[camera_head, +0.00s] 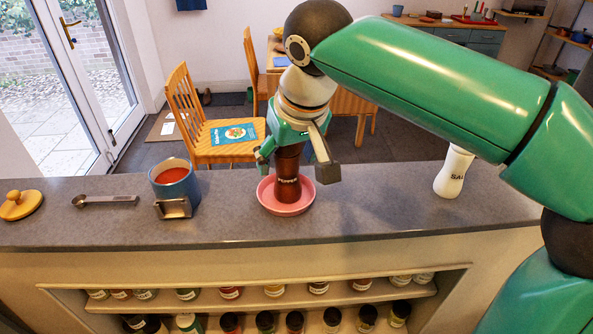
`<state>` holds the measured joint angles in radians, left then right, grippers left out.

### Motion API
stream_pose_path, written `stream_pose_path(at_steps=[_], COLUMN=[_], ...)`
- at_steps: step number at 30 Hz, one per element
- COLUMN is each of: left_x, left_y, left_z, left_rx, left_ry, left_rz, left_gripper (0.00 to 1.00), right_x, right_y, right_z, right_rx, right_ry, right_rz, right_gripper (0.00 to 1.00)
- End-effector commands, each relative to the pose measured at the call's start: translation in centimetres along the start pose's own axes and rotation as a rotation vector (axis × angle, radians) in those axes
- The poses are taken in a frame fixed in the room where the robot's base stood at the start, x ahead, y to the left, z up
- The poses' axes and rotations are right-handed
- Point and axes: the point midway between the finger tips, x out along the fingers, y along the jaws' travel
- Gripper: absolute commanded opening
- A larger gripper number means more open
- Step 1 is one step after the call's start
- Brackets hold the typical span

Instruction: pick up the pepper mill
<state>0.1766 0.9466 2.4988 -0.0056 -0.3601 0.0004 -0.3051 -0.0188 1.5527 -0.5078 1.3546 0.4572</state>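The pepper mill (288,187) is dark reddish brown with a white "PEPPER" label. It stands upright in a pink dish (266,198) on the grey counter. My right gripper (294,168) reaches down over the mill from above. Its fingers are spread, one on each side of the mill, with a visible gap on the right side. The top of the mill is hidden by the gripper. I cannot tell whether the left finger touches it. My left gripper is not in view.
A blue mug (177,187) with red contents stands left of the dish, with a small metal holder (172,208) before it. Measuring spoons (105,200) and a yellow lid (20,205) lie further left. A white salt shaker (453,172) stands right, near my arm.

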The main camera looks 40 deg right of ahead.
Motion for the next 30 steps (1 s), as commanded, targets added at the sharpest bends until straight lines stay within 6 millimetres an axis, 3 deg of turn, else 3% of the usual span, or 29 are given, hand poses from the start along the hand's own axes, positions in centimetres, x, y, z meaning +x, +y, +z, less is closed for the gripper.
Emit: stream_pose_path(at_steps=[2,12,23,30], left_x=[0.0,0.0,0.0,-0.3], left_y=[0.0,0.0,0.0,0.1], left_z=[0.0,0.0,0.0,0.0], left_rx=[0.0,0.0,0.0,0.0], left_ry=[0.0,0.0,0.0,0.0], left_rz=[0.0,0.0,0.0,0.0], left_gripper=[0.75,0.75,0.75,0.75], right_x=[0.0,0.0,-0.1,-1.2], right_y=[0.0,-0.1,-0.1,-0.1], right_z=[0.0,0.0,-0.1,-0.6], right_rx=[0.0,-0.001,-0.001,-0.001], right_ry=[0.0,0.0,0.001,0.003], right_rz=[0.0,0.0,-0.001,-0.002], right_gripper=[0.6,0.04,0.0,0.0])
